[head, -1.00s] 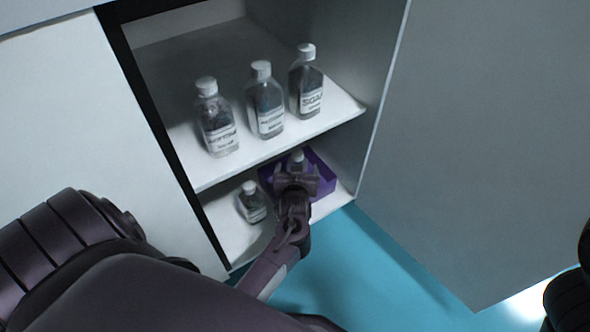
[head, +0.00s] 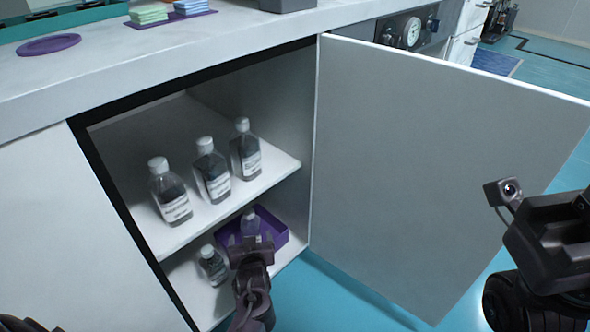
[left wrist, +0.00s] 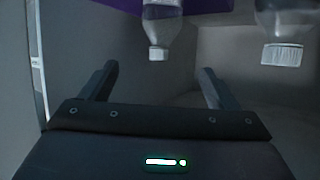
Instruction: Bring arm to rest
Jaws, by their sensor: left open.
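My left gripper (head: 250,243) is open and empty at the lower shelf of the open cabinet, just in front of a small clear bottle with a white cap (head: 250,223). That bottle stands in a purple tray (head: 281,237); its lower part is hidden behind the gripper. In the left wrist view, which looks upside down, the open fingers (left wrist: 158,82) have nothing between them, and the bottle (left wrist: 160,30) is beyond them. My right gripper (head: 550,235) is at the right edge, outside the cabinet; its fingers cannot be made out.
Another small bottle (head: 212,265) stands left of the tray. Three larger bottles (head: 213,170) stand on the upper shelf (head: 225,215). The open cabinet door (head: 430,170) is on the right. A countertop (head: 240,40) with a purple plate (head: 48,45) is above.

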